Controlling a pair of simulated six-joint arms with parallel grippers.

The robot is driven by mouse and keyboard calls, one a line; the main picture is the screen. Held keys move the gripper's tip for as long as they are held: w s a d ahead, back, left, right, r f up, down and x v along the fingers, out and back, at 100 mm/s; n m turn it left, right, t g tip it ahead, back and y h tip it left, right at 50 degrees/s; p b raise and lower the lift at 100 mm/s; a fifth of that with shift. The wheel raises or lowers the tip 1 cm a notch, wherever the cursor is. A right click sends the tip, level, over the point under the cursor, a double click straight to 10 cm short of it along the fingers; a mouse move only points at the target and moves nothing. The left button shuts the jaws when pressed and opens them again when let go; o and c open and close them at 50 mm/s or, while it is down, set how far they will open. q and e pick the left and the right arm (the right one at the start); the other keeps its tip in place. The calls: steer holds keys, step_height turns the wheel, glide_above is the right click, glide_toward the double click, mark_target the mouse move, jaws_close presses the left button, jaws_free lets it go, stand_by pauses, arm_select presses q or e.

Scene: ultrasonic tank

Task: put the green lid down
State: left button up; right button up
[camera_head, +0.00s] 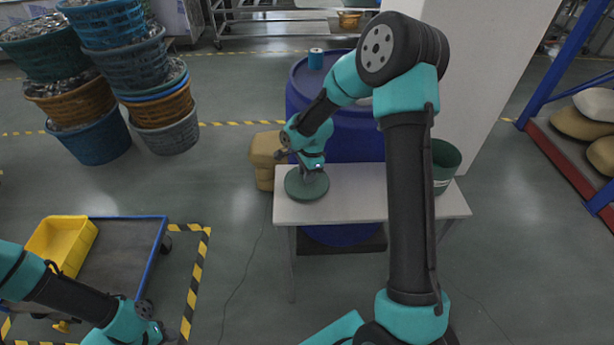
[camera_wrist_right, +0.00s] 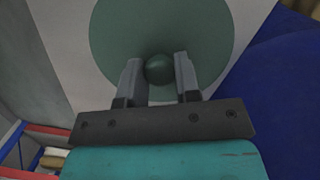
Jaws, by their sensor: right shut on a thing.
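The green lid (camera_head: 298,188) is a flat round disc at the left end of the white table (camera_head: 350,208). In the head view it looks level, on or just above the tabletop; I cannot tell whether it touches. My right gripper (camera_head: 308,176) is over the middle of the lid. In the right wrist view the gripper (camera_wrist_right: 159,72) is shut on the round knob (camera_wrist_right: 159,69) of the lid (camera_wrist_right: 125,30). My left arm shows at the lower left of the head view, and its fingers cannot be made out.
A large blue drum (camera_head: 350,140) stands behind the table. A dark green bin (camera_head: 446,160) is at the table's right end. Brown sacks (camera_head: 264,150) lie left of the drum. A cart with a yellow crate (camera_head: 62,243) is at the lower left. The table's middle is clear.

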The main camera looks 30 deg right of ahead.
steer(key=shift+f, duration=0.7)
steer(key=shift+f, duration=0.1)
steer(key=o, duration=0.9)
steer(key=shift+o, duration=0.2)
step_height(320, 180, up, 12)
steer(key=d, duration=0.1)
steer(key=shift+d, duration=0.4)
